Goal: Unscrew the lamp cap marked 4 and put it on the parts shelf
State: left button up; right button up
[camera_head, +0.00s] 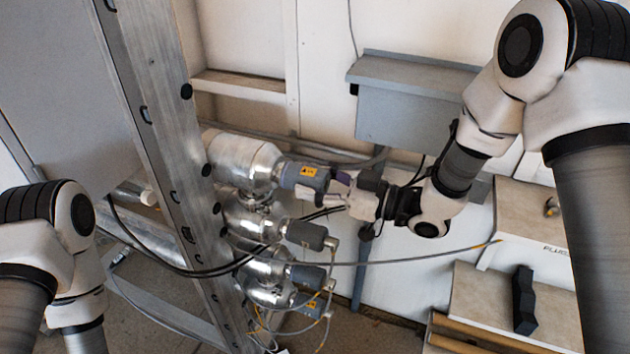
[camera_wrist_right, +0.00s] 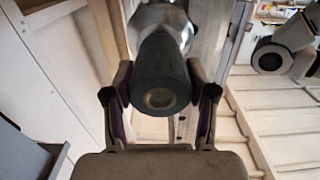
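Several steel lamp housings stick out of an upright metal frame in the head view, with dark grey caps on their ends. The top cap (camera_head: 304,175) has a yellow label too small to read, so I cannot tell which cap is marked 4. My right gripper (camera_head: 334,190) is at the free end of this top cap. In the right wrist view the grey cap (camera_wrist_right: 160,85) lies between the two spread fingers of the right gripper (camera_wrist_right: 160,88), still on its steel housing. The fingers appear open around its end, with narrow gaps. My left gripper is out of view.
A grey box-like shelf (camera_head: 415,105) is on the back wall; I cannot tell if it is the parts shelf. A black part (camera_head: 523,300) stands on a beige surface (camera_head: 484,300) at lower right. Cables (camera_head: 420,258) cross below the gripper. Other capped housings (camera_head: 306,235) sit close below.

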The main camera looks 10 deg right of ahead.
jog(key=shift+f+n+b, duration=0.15)
jog(key=shift+n+b, duration=0.45)
jog(key=shift+b, duration=0.05)
jog(key=shift+n+b, duration=1.45)
jog(key=shift+n, duration=0.55)
jog(key=shift+n+b, duration=0.4)
jog(key=shift+b, duration=0.3)
jog(key=shift+n+b, duration=1.8)
jog(key=shift+b, duration=0.1)
jog(key=shift+n, duration=0.4)
jog(key=shift+r, duration=0.2)
